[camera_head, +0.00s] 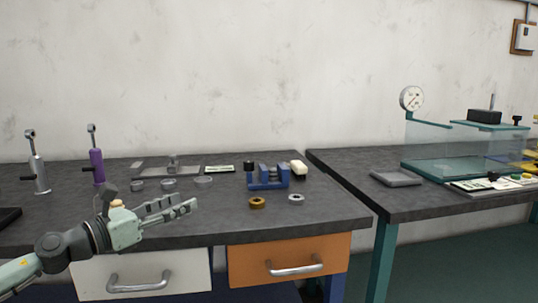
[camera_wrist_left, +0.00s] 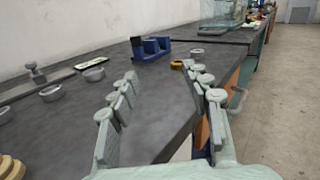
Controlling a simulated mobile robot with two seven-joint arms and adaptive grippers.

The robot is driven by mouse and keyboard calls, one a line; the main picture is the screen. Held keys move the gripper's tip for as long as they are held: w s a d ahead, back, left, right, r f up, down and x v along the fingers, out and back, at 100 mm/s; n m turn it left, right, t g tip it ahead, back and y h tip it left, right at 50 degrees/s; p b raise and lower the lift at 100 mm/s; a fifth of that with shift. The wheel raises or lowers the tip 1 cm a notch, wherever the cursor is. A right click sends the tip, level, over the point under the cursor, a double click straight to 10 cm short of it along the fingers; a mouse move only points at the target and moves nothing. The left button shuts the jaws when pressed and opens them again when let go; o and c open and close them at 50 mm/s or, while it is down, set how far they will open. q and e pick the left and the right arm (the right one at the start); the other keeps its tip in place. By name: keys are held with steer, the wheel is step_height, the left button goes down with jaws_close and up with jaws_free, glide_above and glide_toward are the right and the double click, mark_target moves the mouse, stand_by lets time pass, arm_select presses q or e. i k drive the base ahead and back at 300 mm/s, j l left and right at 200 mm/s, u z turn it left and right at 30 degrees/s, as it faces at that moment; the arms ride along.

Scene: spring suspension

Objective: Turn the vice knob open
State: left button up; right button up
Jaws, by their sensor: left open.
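The blue vice (camera_head: 268,181) stands on the dark workbench (camera_head: 330,213), near its right end. Its black knob (camera_head: 249,165) is at the vice's left end. My left gripper (camera_head: 189,203) is open and empty over the front part of the bench, left of the vice and nearer to me. It is apart from the vice. In the left wrist view, the vice (camera_wrist_left: 152,48) is ahead beyond the open fingers (camera_wrist_left: 163,73), and the knob shows small and dark at its left. My right gripper is not in view.
A brass ring (camera_head: 257,203) and a grey ring (camera_head: 296,197) lie in front of the vice. Several round metal dishes (camera_head: 168,185) lie left. A purple shock absorber (camera_head: 97,167) and a grey one (camera_head: 40,173) stand further left.

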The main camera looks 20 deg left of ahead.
mark_target(248, 164)
steer(key=i, duration=0.9)
